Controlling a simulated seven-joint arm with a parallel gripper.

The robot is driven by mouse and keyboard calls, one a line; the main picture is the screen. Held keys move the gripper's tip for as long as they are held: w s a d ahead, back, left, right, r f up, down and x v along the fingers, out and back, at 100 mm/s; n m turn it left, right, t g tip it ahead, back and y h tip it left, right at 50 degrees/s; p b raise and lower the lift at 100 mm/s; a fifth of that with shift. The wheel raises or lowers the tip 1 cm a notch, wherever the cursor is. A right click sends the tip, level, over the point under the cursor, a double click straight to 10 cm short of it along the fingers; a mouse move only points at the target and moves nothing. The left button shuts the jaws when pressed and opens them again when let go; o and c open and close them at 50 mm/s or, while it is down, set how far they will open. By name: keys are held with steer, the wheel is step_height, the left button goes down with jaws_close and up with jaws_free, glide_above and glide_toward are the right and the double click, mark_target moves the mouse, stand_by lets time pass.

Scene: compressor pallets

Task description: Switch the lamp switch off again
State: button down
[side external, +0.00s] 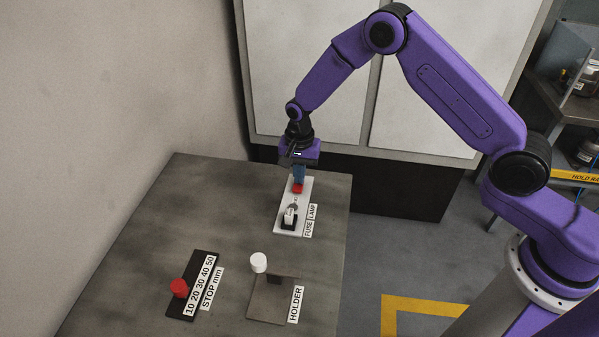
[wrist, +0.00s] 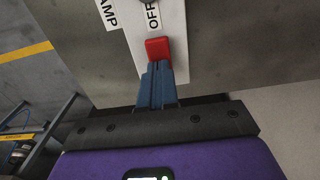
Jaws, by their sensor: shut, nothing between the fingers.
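The lamp switch is a red rocker or button (wrist: 158,48) on a white panel (wrist: 172,83). In the wrist view an OFF label lies just beyond it, and part of a LAMP label shows to the left. In the side view the red switch (side external: 298,188) sits at the far end of the white panel (side external: 279,228). My gripper (wrist: 156,72) is shut and empty, its blue fingers together with the tips at the near edge of the red switch. I cannot tell whether they touch it. In the side view my gripper (side external: 299,180) points down over the switch.
A fuse clip (side external: 291,214) stands on the same panel near the FUSE label. Closer on the table (side external: 150,235) are a dark stop scale (side external: 207,262) with a red knob (side external: 179,288), and a holder plate (side external: 266,308) with a white knob (side external: 258,262). The table's left side is clear.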

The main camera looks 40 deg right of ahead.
steer(key=shift+w+d+f, duration=0.15)
steer(key=shift+d+f, duration=0.2)
steer(key=shift+f, duration=0.2)
steer(key=shift+s+a+r, duration=0.1)
steer(key=shift+s+a, duration=0.65)
steer(key=shift+a, duration=0.1)
step_height(320, 180, up, 15)
steer(key=w, duration=0.1)
steer(key=shift+w+d, duration=0.2)
steer(key=shift+d, duration=0.2)
steer(key=shift+s+d, duration=0.1)
stand_by(0.3)
